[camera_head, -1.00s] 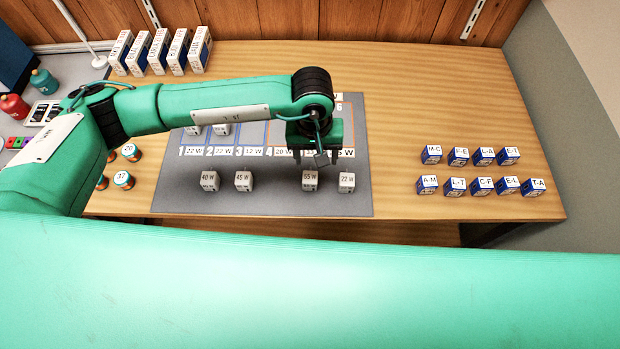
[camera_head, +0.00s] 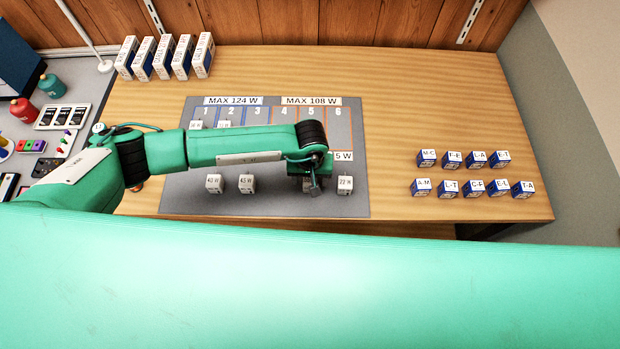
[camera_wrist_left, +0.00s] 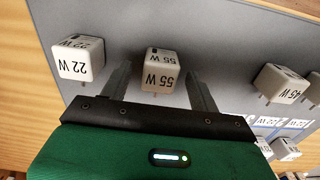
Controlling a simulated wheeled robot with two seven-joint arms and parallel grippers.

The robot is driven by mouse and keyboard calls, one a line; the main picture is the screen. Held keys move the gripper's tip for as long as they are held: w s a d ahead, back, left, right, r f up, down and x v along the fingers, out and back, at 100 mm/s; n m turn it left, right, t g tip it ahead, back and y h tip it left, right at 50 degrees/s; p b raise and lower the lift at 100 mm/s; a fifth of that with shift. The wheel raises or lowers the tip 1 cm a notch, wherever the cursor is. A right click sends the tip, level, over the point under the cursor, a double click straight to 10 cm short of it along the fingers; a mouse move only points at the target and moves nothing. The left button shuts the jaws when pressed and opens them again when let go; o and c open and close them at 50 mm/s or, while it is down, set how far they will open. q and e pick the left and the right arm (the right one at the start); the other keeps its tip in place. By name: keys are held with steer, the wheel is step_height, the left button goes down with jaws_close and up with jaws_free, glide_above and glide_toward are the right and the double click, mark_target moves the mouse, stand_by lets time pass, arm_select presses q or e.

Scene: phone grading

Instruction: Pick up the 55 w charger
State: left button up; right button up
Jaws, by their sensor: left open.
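The 55 W charger (camera_wrist_left: 160,70) is a small white cube with its label on top and side. It shows between the two fingers of my left gripper (camera_wrist_left: 160,85) in the left wrist view, with the fingers apart on either side. I cannot tell whether they touch it. In the head view my left gripper (camera_head: 316,186) is low over the grey mat (camera_head: 270,205) and hides the charger. The 22 W charger (camera_wrist_left: 78,60) stands beside the gripper, and also shows in the head view (camera_head: 345,185). My right gripper is not in view.
The 45 W charger (camera_head: 247,184) and 40 W charger (camera_head: 214,184) stand left on the mat. More chargers (camera_head: 224,125) sit in numbered slots behind. Blue lettered blocks (camera_head: 450,188) stand at the right. White boxes (camera_head: 165,57) stand at the back left.

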arm_select(q)
steer(key=shift+f, duration=1)
steer(key=c, duration=1.1)
steer(key=shift+r, duration=0.1)
